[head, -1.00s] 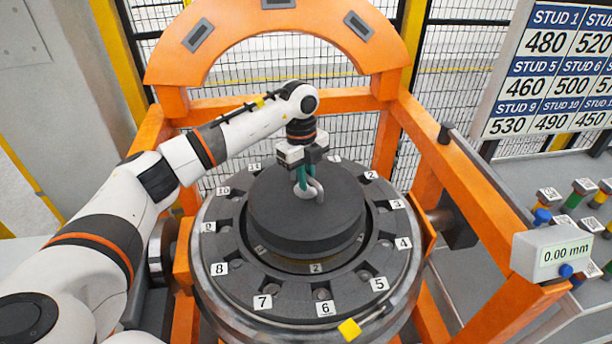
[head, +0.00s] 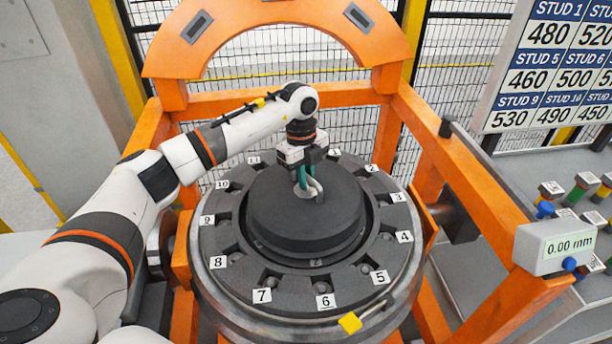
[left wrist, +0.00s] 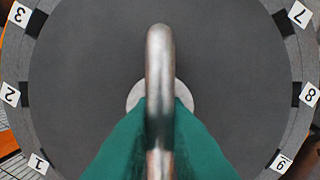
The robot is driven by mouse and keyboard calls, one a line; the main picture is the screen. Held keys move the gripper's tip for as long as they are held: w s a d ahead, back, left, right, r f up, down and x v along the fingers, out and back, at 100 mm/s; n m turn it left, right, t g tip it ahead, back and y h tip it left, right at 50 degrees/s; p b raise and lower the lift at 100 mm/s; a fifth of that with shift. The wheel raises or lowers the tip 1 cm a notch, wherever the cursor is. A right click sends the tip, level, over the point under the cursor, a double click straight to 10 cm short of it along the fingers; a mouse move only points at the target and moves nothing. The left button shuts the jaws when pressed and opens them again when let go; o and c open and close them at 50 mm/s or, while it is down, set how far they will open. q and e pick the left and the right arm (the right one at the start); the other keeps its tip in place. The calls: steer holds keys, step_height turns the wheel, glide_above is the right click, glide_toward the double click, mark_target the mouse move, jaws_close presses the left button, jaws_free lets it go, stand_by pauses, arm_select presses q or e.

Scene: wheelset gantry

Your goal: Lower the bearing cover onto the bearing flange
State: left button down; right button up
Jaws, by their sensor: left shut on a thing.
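The bearing cover (head: 290,222) is a thick dark grey disc with a metal lifting ring (head: 314,190) on top. My left gripper (head: 303,180), with green fingers, is shut on that ring; the ring and fingers also show in the left wrist view (left wrist: 160,90). The cover looks level and sits over the middle of the bearing flange (head: 228,287), a dark ring with numbered white tags and notches. The cover's lower edge is close to the flange; whether it touches cannot be told. My right gripper is not in view.
An orange gantry frame (head: 520,300) surrounds the flange, with an arch behind. A yellow-ended tool (head: 350,323) lies on the front rim. A gauge reading 0.00 mm (head: 556,248) is at right, near a grey bench with coloured studs (head: 580,190) and a number board (head: 550,60).

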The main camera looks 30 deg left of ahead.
arm_select(q)
steer(key=shift+f+b, duration=0.65)
steer(key=shift+f, duration=0.5)
steer(key=c, duration=1.4)
jaws_free()
steer(key=shift+o, duration=0.2)
steer(key=shift+r, duration=0.3)
steer(key=r+b, duration=0.1)
steer(key=r, duration=0.2)
steer(key=r+b, duration=0.1)
steer(key=r, duration=0.3)
steer(key=a+r+b, duration=0.1)
steer(key=r, duration=0.2)
steer(key=shift+w+a+r+b, duration=0.1)
steer(key=shift+w+r+b, duration=0.1)
steer(key=shift+w+b, duration=0.15)
steer(key=shift+r, duration=0.5)
